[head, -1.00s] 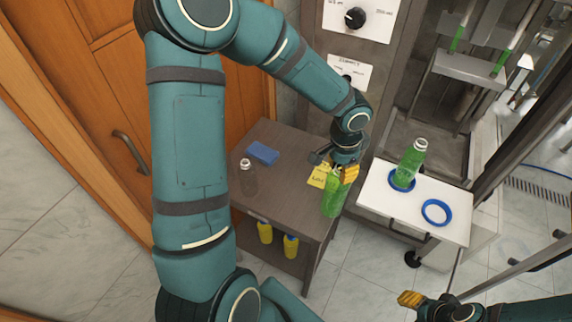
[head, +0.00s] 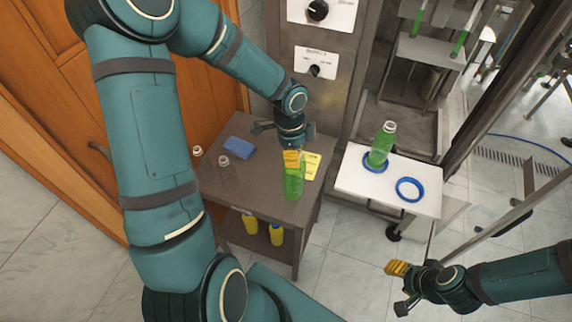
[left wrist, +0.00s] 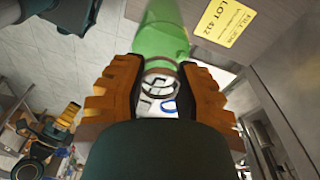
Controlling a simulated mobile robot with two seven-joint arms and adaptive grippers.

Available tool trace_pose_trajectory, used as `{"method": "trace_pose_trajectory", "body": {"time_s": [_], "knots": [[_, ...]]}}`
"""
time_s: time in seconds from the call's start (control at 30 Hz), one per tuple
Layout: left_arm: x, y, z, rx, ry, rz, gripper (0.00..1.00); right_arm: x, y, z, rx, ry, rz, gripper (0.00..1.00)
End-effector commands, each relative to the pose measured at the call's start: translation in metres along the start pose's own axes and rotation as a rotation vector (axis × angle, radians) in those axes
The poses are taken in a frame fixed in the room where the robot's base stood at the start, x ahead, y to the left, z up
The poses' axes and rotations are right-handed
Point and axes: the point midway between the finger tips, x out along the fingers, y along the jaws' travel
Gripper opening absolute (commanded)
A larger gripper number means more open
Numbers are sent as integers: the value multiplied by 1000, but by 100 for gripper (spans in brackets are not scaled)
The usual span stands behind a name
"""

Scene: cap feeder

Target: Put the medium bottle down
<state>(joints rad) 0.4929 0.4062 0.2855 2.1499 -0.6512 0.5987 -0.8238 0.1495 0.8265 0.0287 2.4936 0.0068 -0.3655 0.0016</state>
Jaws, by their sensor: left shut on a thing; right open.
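My left gripper (head: 292,158) is shut on the neck of a green bottle (head: 294,182), which hangs upright over the right part of the brown table (head: 262,190). I cannot tell whether its base touches the tabletop. In the left wrist view the green bottle (left wrist: 164,30) sits between the orange finger pads of the left gripper (left wrist: 160,82). My right gripper (head: 398,284) is open and empty, low on the right, away from both tables.
A yellow note (head: 311,165) lies just right of the held bottle. A blue block (head: 239,147) and a clear bottle (head: 227,172) are on the left of the tabletop. Yellow bottles (head: 277,234) stand below. Another green bottle (head: 383,146) stands at a blue ring on the white table (head: 350,184).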

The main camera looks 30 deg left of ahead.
Motion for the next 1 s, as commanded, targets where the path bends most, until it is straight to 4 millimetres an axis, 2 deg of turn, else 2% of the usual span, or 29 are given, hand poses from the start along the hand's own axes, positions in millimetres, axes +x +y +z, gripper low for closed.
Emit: {"method": "trace_pose_trajectory", "body": {"time_s": [0.1,0.33,0.53,0.97,1.0], "knots": [[17,0,1,1,1,0,0,4,1,0,0,0,1,47],[31,0,3,0,0,-1,0,6,2,0,0,1,1,47],[57,0,5,0,1,0,0,12,4,1,0,0,2,47],[64,-1,6,0,1,-3,0,15,5,2,0,0,3,47],[64,0,6,0,0,-1,44,15,5,2,0,0,3,47]]}}
